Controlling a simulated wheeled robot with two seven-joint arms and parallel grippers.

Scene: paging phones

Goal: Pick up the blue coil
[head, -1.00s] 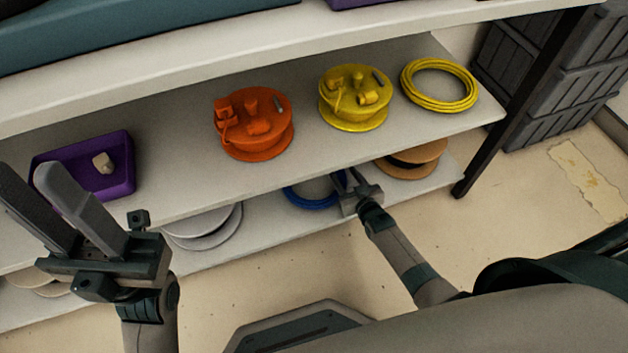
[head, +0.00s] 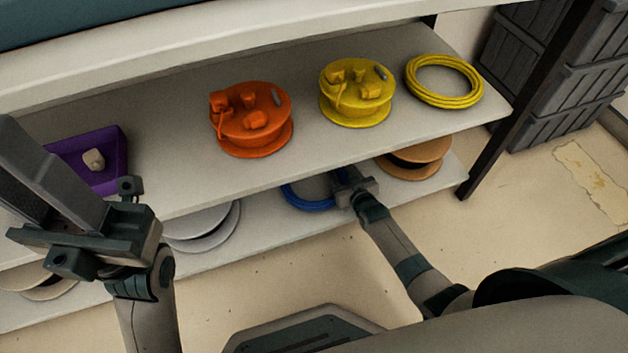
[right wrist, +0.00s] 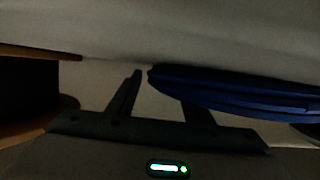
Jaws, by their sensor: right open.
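The blue coil (head: 304,196) lies on the lower shelf, partly hidden by the upper shelf's edge and my right gripper. My right gripper (head: 348,176) is open at the coil's right side in the head view. In the right wrist view the coil (right wrist: 235,88) fills the right side. One finger of the right gripper (right wrist: 160,100) stands left of the coil's end; the other finger's tip is hidden behind the coil. I cannot tell whether they touch. My left gripper (head: 25,180) is open and empty at the left, its fingertips partly cut off.
The upper shelf (head: 190,170) holds an orange reel (head: 250,120), a yellow reel (head: 356,95), a yellow coil (head: 444,80) and a purple tray (head: 112,150). A brown reel (head: 415,160) lies right of my right gripper. A white reel (head: 203,230) lies left of the blue coil.

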